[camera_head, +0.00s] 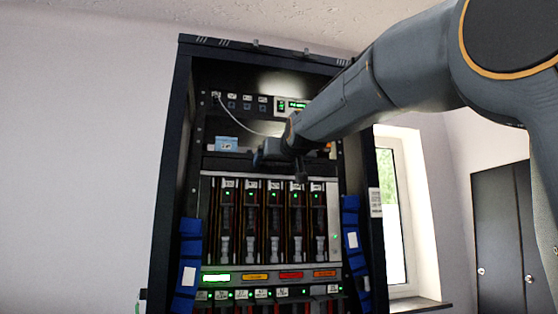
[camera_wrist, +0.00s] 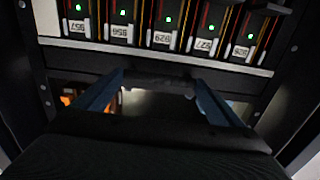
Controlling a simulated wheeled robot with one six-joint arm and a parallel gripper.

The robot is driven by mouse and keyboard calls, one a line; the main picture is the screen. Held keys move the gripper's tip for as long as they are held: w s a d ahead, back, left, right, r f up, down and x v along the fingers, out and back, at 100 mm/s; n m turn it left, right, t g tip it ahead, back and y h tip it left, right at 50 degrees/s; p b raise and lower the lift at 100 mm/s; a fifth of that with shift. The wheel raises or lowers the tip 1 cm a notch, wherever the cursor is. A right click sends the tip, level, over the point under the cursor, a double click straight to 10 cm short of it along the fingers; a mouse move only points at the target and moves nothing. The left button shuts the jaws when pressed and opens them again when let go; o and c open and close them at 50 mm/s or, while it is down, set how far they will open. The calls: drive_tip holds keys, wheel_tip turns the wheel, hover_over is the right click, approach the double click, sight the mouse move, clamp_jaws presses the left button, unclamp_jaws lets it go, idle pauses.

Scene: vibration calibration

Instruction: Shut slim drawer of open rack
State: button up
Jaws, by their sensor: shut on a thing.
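The open rack (camera_head: 182,150) is a tall dark cabinet with equipment in its bays. My gripper (camera_head: 275,152) is at the rack's front, just above the row of upright modules. In the wrist view its two blue fingers (camera_wrist: 160,84) stand well apart, with a dark bar (camera_wrist: 160,79) spanning between their tips. This bar looks like the slim drawer's handle, and the gripper is shut on it. The slim drawer's dark front (camera_head: 225,164) shows left of the gripper in the head view. My arm hides its right part, and I cannot tell how far out it stands.
Several modules with green lights (camera_head: 250,220) sit below the drawer. A blue box (camera_head: 227,144) and a white cable (camera_head: 233,124) are above it. Blue bundles (camera_head: 188,265) hang on both rack sides. A window (camera_head: 392,210) and a dark cupboard (camera_head: 495,240) stand right.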

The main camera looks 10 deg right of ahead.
drive_tip(key=shift+r, duration=0.1)
drive_tip(key=o, duration=1.1)
drive_tip(key=shift+o, duration=0.9)
drive_tip(key=shift+w, duration=0.2)
drive_tip(key=shift+s, duration=0.15)
drive_tip(key=s+b, duration=0.1)
drive_tip(key=s, duration=0.6)
drive_tip(key=shift+s, duration=0.3)
